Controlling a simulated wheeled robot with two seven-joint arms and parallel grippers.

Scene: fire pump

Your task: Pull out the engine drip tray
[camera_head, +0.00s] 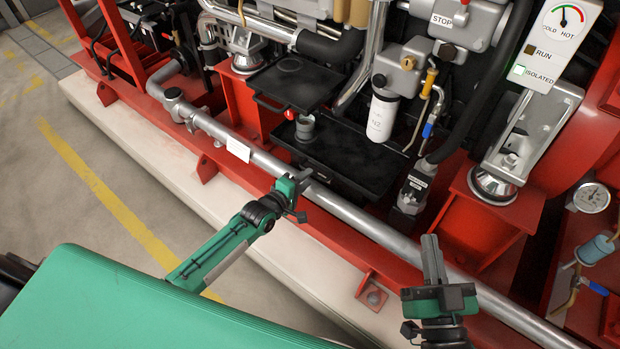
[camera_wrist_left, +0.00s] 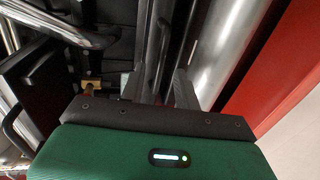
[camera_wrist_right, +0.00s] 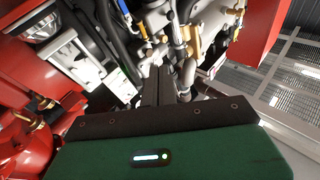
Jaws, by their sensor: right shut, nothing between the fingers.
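A wide, shallow black tray (camera_head: 365,172) lies low under the engine, behind the long silver pipe, with a grey cup (camera_head: 305,127) at its left part. A smaller black tray-like plate with a front handle (camera_head: 295,82) sits above and left of it; I cannot tell for certain which is the drip tray. My left gripper (camera_head: 303,188) is at the silver pipe, in front of the wide tray; its fingers are apart in the left wrist view (camera_wrist_left: 167,85), with nothing clearly held. My right gripper (camera_head: 431,238) is shut and empty, in front of the pipe, right of the trays.
The silver pipe (camera_head: 375,225) runs along the front of the red frame (camera_head: 235,175), between my arms and the trays. A white filter (camera_head: 382,117) stands above the wide tray. A red engine mount (camera_head: 480,225) is at right. Open floor (camera_head: 60,190) lies left.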

